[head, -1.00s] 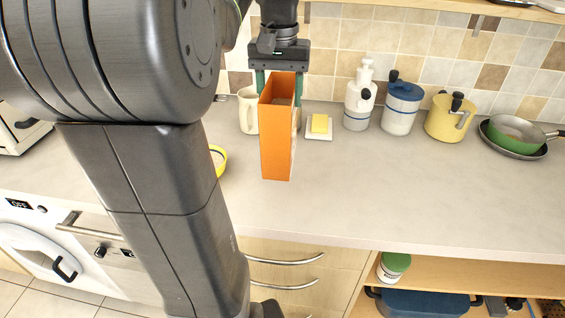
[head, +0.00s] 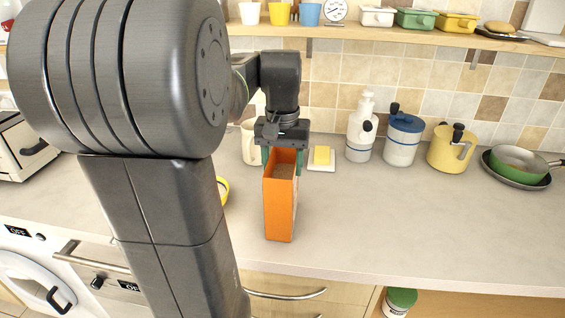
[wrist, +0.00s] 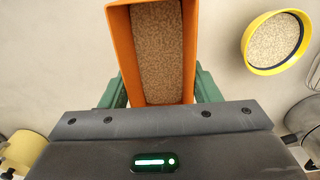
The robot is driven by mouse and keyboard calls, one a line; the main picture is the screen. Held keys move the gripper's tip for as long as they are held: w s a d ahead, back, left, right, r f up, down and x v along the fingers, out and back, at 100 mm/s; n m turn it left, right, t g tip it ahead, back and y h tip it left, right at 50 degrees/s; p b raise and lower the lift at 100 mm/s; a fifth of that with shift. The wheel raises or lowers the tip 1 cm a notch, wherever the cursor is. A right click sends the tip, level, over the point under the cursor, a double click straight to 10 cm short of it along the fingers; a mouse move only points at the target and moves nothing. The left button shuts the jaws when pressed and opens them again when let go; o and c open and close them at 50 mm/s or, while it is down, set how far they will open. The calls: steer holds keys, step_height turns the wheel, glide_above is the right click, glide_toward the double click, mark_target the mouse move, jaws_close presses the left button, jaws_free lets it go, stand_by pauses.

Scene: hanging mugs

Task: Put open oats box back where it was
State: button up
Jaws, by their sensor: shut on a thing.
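The orange oats box (head: 279,209) is upright with its top open, over the counter near its front edge. In the wrist view the box (wrist: 122,42) shows oats (wrist: 160,45) inside. My gripper (head: 283,156) is shut on the box near its top, with a green finger on each side. In the wrist view my gripper (wrist: 160,92) has its fingers along both side walls. I cannot tell whether the box's bottom touches the counter.
A yellow-rimmed bowl of oats (wrist: 277,42) stands beside the box, mostly hidden behind my arm in the head view. A cream mug (head: 250,142), a butter dish (head: 321,158), a white bottle (head: 361,130), a blue-lidded jar (head: 402,138) and a yellow canister (head: 452,148) line the wall. A shelf (head: 400,36) runs above. The counter's right front is clear.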

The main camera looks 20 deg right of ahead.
steer(key=o, duration=1.2)
steer(key=shift+f, duration=0.1)
step_height(320, 180, up, 12)
steer(key=p, duration=0.1)
steer(key=shift+r, duration=0.2)
steer(key=shift+f, duration=0.15)
step_height(320, 180, down, 8)
steer(key=shift+b, duration=0.35)
steer(key=shift+f, duration=0.2)
